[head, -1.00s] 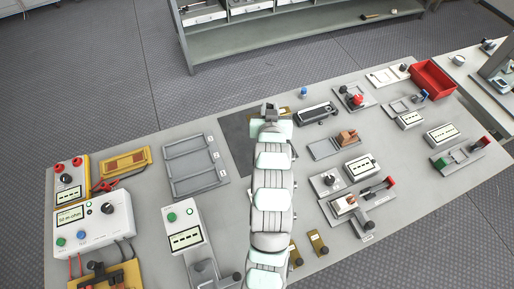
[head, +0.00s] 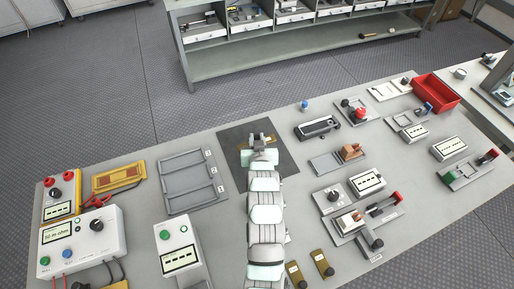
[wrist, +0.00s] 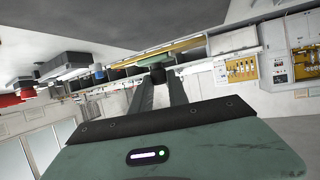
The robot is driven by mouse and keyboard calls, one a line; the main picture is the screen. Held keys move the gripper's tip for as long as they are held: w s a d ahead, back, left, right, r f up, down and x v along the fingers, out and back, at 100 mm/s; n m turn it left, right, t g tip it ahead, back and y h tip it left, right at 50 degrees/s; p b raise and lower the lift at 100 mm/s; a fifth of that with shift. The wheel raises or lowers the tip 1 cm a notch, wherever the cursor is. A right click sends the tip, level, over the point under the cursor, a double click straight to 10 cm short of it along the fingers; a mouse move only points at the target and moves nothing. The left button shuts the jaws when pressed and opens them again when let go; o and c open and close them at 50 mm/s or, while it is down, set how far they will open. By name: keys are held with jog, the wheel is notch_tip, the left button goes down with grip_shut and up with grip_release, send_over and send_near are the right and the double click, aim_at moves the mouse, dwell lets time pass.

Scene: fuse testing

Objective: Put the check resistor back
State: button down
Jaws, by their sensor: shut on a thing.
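My gripper (head: 261,140) is in the middle of the head view, over the dark square mat (head: 232,138) on the bench. Height above the mat is hard to tell. Two similar brass plates with black knobs, a left one (head: 294,271) and a right one (head: 321,261), lie at the near side.
Left of the mat are a grey three-slot tray (head: 187,183), a yellow case (head: 118,177), and a white meter (head: 78,243) with leads. Right of it stand a black device (head: 316,127), several fixtures and a red bin (head: 437,92). A shelf unit (head: 300,45) stands behind.

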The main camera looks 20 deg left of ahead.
jog(key=shift+w+f, duration=0.1)
jog(key=shift+f, duration=2.35)
jog(key=shift+f+b, duration=0.2)
jog(key=shift+b, duration=0.1)
jog(key=c, duration=1.3)
grip_release()
jog(key=shift+r, duration=0.15)
jog(key=shift+s+d+r, duration=0.2)
jog(key=shift+s+r, duration=0.05)
jog(key=shift+s, duration=0.2)
jog(key=v, duration=1.1)
jog(key=shift+f+p, duration=0.1)
jog(key=shift+p, duration=0.3)
